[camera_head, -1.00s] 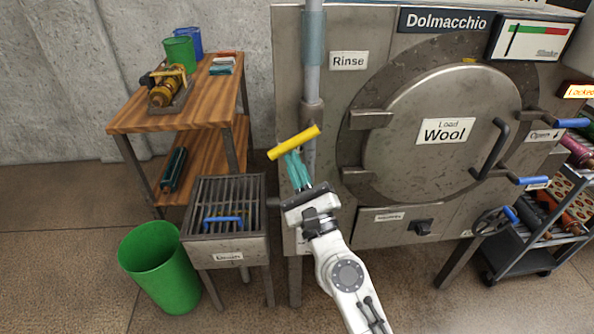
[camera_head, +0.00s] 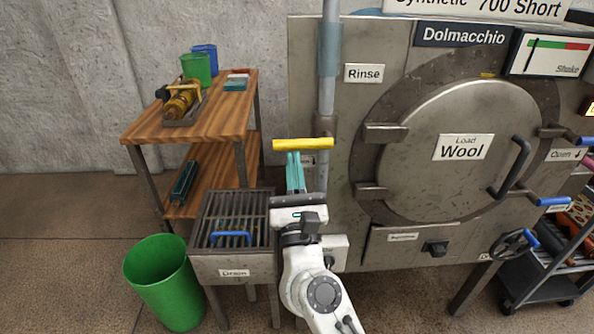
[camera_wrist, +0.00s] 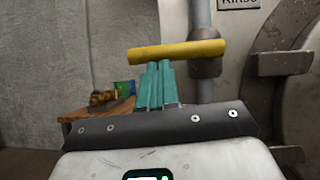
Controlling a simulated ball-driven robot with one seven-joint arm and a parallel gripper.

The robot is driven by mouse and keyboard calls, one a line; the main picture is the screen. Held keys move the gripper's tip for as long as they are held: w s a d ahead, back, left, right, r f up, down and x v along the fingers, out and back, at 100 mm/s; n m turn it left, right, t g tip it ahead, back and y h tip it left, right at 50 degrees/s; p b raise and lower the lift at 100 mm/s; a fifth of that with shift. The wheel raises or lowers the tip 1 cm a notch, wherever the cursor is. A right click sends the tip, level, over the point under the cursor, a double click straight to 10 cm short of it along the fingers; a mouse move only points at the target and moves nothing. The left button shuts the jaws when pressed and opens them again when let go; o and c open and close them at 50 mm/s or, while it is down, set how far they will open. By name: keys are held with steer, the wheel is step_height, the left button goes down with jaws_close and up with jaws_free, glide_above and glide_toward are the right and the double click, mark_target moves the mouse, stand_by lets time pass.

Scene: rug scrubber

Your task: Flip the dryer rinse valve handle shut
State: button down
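The rinse valve handle is a yellow bar (camera_head: 303,144) in front of the grey vertical pipe (camera_head: 328,70) at the left side of the machine, below the "Rinse" label (camera_head: 364,73). It lies nearly level. My gripper (camera_head: 293,157) reaches up to the bar's left half with its teal fingers close together. In the wrist view the bar (camera_wrist: 190,51) crosses in front of the fingertips (camera_wrist: 154,66) and hides their ends. The fingers look shut, with no clear gap. They look in contact with the bar, but I cannot tell if anything is pinched.
The machine's round door (camera_head: 450,155) is to the right. A metal drain stand (camera_head: 235,262) with a blue handle is to the left of my arm, beside a green bin (camera_head: 160,285). A wooden shelf (camera_head: 150,125) with several items stands behind. A cart (camera_head: 550,290) is at far right.

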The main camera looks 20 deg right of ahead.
steer(key=shift+a+r, duration=0.1)
steer(key=shift+r, duration=0.1)
stand_by(0.4)
steer(key=w+f+b+v, duration=0.1)
steer(key=b+v, duration=0.5)
steer(key=v, duration=0.7)
steer(key=shift+w+f, duration=0.4)
steer(key=shift+f, duration=0.4)
